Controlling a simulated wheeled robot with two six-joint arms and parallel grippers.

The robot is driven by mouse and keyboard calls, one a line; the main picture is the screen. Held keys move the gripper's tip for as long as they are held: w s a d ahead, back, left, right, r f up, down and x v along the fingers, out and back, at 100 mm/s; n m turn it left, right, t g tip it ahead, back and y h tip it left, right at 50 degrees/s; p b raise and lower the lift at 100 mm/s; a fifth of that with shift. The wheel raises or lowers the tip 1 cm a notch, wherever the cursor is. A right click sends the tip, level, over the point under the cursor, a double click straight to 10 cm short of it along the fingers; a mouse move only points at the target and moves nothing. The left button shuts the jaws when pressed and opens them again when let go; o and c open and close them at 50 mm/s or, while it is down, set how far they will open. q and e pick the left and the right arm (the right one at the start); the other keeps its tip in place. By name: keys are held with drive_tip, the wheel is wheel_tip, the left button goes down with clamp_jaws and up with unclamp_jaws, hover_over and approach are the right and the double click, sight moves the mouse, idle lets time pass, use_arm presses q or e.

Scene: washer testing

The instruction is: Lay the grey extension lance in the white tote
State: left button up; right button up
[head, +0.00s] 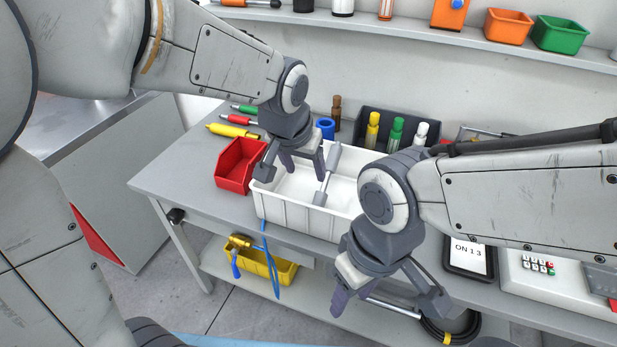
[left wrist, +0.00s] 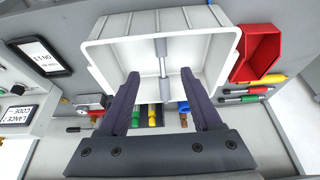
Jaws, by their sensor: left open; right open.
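The grey extension lance (head: 328,172) is inside the white tote (head: 300,217), lying crosswise from the far wall toward the near wall. Whether it rests flat on the floor or leans on a rim, I cannot tell. In the left wrist view the lance (left wrist: 162,60) shows in the tote (left wrist: 105,62), beyond and between my fingers. My left gripper (head: 292,172) is open over the left part of the tote, apart from the lance. My right gripper (head: 390,296) is open in front of the bench, right of the tote, which its arm partly covers.
A red bin (head: 236,168) stands left of the tote; a dark rack (head: 372,118) with coloured nozzles stands behind it. A display reading "ON 1 3" (head: 468,257) is at right.

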use_arm(q)
drive_tip(key=s+f+m+g, duration=0.2)
drive_tip(key=s, duration=0.9)
drive_tip(key=s+f+m+g, duration=0.1)
drive_tip(key=s+f+g, duration=0.1)
drive_tip(key=s, duration=0.9)
drive_tip(key=shift+a+f+m, duration=0.4)
drive_tip(key=shift+a, duration=0.05)
drive_tip(key=shift+s+r, duration=0.1)
drive_tip(key=shift+r, duration=0.05)
